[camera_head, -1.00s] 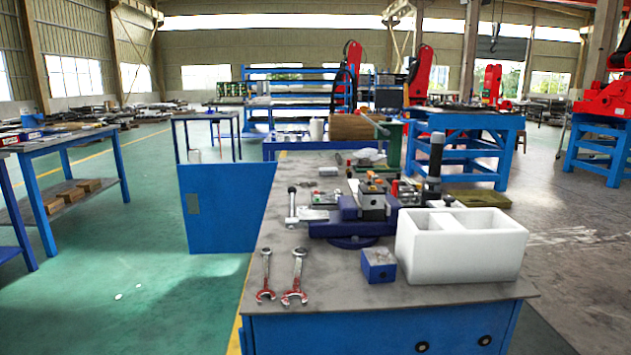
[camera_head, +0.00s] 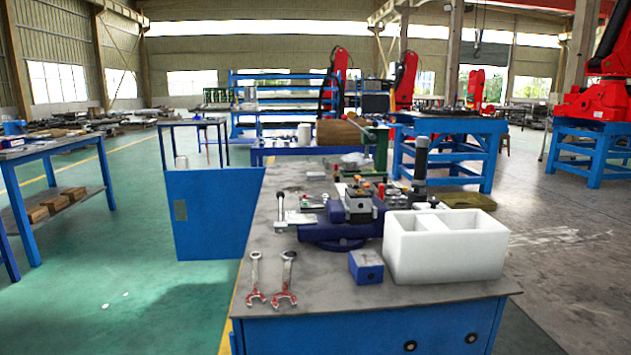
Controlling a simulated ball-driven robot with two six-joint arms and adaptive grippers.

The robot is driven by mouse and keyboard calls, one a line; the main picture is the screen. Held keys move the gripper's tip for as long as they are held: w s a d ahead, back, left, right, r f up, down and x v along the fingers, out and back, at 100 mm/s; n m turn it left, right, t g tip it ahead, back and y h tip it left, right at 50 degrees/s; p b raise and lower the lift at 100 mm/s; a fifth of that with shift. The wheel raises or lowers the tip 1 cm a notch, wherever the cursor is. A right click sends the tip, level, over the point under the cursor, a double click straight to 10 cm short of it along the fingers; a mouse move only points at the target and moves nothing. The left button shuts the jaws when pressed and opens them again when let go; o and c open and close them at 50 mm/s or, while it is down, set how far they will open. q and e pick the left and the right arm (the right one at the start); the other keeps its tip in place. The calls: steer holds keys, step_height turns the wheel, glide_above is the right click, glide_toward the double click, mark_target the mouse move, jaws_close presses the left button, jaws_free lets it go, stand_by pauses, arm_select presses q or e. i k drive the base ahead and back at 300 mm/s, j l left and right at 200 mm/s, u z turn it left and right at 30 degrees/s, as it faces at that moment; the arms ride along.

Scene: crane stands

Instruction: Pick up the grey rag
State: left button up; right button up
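A pale grey crumpled thing (camera_head: 357,160) lies toward the far end of the workbench (camera_head: 310,285), behind the vise. It may be the grey rag, but it is too small to tell for sure. Neither of my grippers shows in the head view.
On the bench, a blue vise (camera_head: 342,232), a blue block (camera_head: 366,267), a white two-part box (camera_head: 447,262) and two wrenches (camera_head: 254,278) (camera_head: 286,279) take up the near half. A blue panel (camera_head: 213,215) stands at its left. Green floor (camera_head: 120,280) is open on the left.

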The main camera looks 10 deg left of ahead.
mark_target(310, 176)
steer(key=k+u, duration=0.35)
steer(key=k+j+u, duration=0.15)
steer(key=u, duration=0.25)
steer(key=i+j+u, duration=0.6)
steer(key=u, duration=0.2)
steer(key=i+j+u, duration=0.1)
steer(key=i+u, duration=0.3)
steer(key=i+l+z, duration=0.1)
steer(key=i+z, duration=0.2)
steer(key=i, duration=0.25)
steer(key=i+z, duration=0.3)
steer(key=i, duration=0.25)
steer(key=i+j+z, duration=0.1)
steer(key=i+z, duration=0.25)
steer(key=i, duration=0.2)
steer(key=i+j+z, duration=0.3)
steer(key=i, duration=0.2)
steer(key=i+l+z, duration=0.1)
steer(key=i+z, duration=0.15)
steer(key=i, duration=0.3)
steer(key=i+z, duration=0.25)
steer(key=i, duration=0.3)
steer(key=i+j+z, duration=0.2)
steer(key=i, duration=0.35)
steer(key=i+j+z, duration=0.25)
steer(key=i, duration=0.3)
